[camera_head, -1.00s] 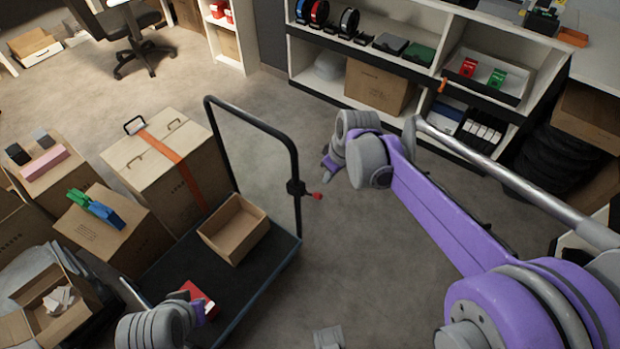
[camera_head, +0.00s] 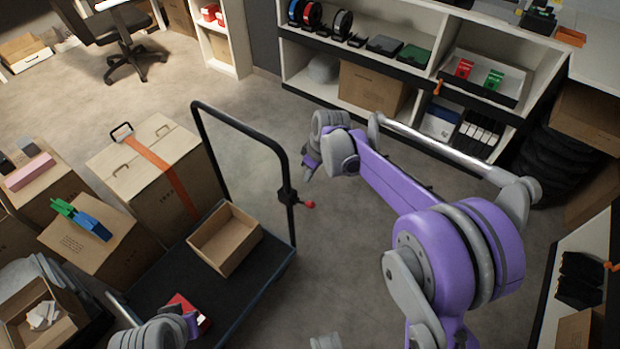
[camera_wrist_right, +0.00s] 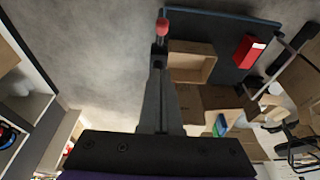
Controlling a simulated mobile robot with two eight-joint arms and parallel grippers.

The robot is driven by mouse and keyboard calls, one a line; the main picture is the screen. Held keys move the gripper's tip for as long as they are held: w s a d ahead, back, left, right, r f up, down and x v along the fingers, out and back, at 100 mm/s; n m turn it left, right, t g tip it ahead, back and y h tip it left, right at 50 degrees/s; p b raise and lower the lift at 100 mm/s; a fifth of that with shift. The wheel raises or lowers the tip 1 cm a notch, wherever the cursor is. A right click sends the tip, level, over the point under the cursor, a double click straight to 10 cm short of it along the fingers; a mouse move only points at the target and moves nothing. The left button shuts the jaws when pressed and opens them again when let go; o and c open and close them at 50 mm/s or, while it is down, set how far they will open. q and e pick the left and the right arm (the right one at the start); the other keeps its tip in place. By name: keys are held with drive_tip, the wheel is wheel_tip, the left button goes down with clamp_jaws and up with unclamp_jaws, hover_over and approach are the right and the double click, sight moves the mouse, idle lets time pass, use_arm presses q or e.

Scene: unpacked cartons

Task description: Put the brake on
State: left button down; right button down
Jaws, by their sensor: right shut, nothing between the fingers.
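The brake looks like a short lever with a red knob (camera_head: 309,204), on a black bracket (camera_head: 287,197) low on the near upright of the black cart handle (camera_head: 240,124). The lever sticks out to the right. My right gripper (camera_head: 308,172) is shut and empty, just above the red knob in the picture and apart from it as far as I can tell. In the right wrist view the shut fingers (camera_wrist_right: 158,85) point toward the red knob (camera_wrist_right: 162,28). My left gripper (camera_head: 192,325) is at the bottom, beside a red box; its fingers are partly hidden.
More cartons stand at left. A white shelf (camera_head: 420,75) stands behind my right arm. The floor right of the cart is open.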

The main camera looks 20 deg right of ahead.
drive_tip(key=b, duration=0.1)
hover_over(307, 201)
drive_tip(key=x, duration=0.7)
drive_tip(key=shift+s+d+f, duration=0.15)
drive_tip(key=shift+s+f, duration=0.15)
drive_tip(key=shift+f, duration=0.05)
drive_tip(key=shift+s+d+f+b, duration=0.15)
drive_tip(key=shift+s+d+f, duration=0.1)
drive_tip(key=shift+f, duration=0.3)
drive_tip(key=shift+s+d+f+b, duration=0.15)
drive_tip(key=shift+s+d+f, duration=0.1)
drive_tip(key=shift+f, duration=0.25)
drive_tip(key=shift+s+d+f, duration=0.15)
drive_tip(key=shift+s+f, duration=0.15)
drive_tip(key=shift+f, duration=0.3)
drive_tip(key=shift+s, duration=0.1)
